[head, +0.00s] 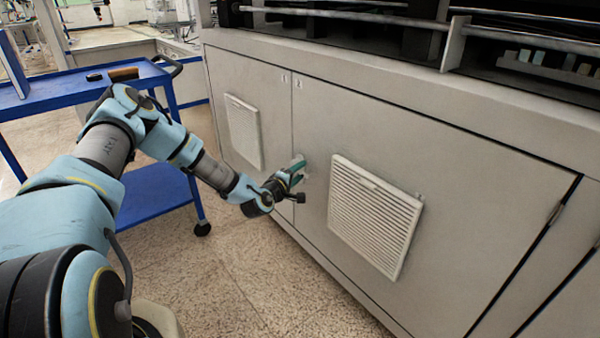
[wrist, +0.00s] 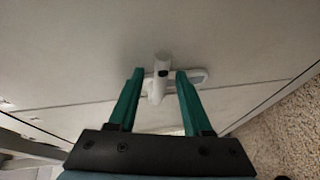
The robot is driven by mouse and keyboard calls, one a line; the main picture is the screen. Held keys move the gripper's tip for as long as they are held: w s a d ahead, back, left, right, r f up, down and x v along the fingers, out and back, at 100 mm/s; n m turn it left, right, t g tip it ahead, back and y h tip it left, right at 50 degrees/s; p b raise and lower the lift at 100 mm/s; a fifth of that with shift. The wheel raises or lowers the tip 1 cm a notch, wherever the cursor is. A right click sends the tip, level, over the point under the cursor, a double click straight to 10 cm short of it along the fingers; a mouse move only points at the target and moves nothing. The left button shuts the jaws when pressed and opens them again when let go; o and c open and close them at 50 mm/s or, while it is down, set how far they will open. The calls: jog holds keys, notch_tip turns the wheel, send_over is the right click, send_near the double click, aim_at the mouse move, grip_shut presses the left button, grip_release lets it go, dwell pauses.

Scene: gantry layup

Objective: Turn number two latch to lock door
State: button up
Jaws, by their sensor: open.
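The latch (wrist: 159,83) is a small white handle on the cabinet door, close to the door seam. In the wrist view it stands between the two green fingers of my gripper (wrist: 158,82), which are spread on either side of it. I cannot tell whether either finger touches it. In the head view my gripper (head: 294,174) is at the latch, which is mostly hidden behind the fingers. The door (head: 450,200) lies flush with the cabinet front and looks shut.
A louvred vent (head: 375,215) stands out from the door just right of my gripper. A smaller vent (head: 243,132) is on the panel to the left. A blue cart (head: 60,98) with a dark-handled tool (head: 124,74) stands at the left. Speckled floor (head: 250,285) is clear below.

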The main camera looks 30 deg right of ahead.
jog(key=shift+w+d, duration=0.2)
jog(key=shift+d, duration=0.15)
jog(key=shift+c, duration=0.3)
grip_shut()
dwell(1.0)
